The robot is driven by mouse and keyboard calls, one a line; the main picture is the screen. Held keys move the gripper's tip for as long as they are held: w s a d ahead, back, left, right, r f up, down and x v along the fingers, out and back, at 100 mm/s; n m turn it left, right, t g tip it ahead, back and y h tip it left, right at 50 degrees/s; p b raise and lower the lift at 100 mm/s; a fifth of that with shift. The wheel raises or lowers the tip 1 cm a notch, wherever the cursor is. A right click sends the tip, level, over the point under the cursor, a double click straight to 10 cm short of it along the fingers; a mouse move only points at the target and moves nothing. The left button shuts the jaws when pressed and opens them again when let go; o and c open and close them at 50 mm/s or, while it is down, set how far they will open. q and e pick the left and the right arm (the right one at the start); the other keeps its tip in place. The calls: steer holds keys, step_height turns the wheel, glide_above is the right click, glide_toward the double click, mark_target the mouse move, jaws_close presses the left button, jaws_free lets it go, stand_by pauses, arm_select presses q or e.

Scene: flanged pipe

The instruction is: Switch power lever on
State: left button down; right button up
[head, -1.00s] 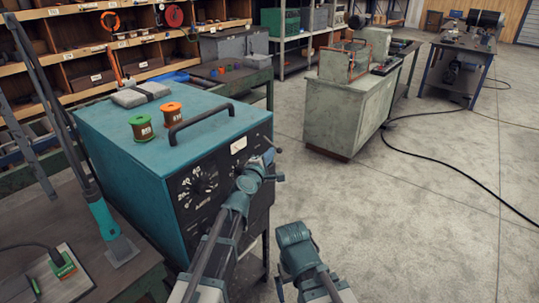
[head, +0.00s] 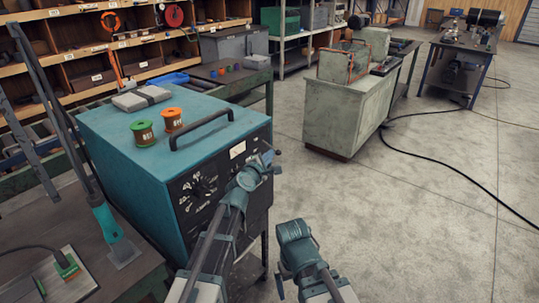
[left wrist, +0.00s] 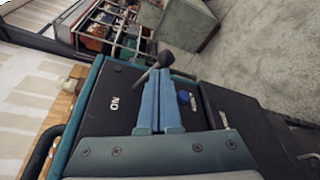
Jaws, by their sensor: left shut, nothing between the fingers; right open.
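The teal power unit (head: 150,125) has a dark front panel with a dial. My left gripper (head: 268,162) is at the right part of this panel. In the left wrist view its blue fingers (left wrist: 158,100) are shut together and empty. The power lever (left wrist: 158,64), with a dark round knob, shows just beyond the fingertips; I cannot tell whether they touch it. A white "ON" mark (left wrist: 113,104) is on the panel beside the fingers. In the head view the gripper mostly covers the lever. My right gripper (head: 281,286) is low at the bottom middle, open, away from the unit.
A black handle (head: 202,128), a green spool (head: 143,134) and an orange spool (head: 172,120) are on the unit's top. A blue button (left wrist: 184,97) is near the fingers. Open floor (head: 410,225) lies to the right, with a black cable (head: 440,164).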

arm_select(q)
step_height(320, 180, up, 4)
steer(key=n+g+h+p, duration=0.1)
steer(key=n+g+p, duration=0.1)
steer(key=n+p, duration=0.2)
steer(key=shift+f+n+p, duration=0.1)
steer(key=shift+n+p, duration=0.2)
steer(key=shift+p, duration=0.6)
arm_select(e)
step_height(320, 180, up, 6)
steer(key=shift+r, duration=0.3)
arm_select(q)
glide_toward(269, 146)
steer(key=s+a, duration=0.2)
steer(key=s, duration=0.2)
steer(key=shift+s+a, duration=0.35)
steer(key=shift+s, duration=0.25)
arm_select(e)
steer(key=shift+a, duration=0.6)
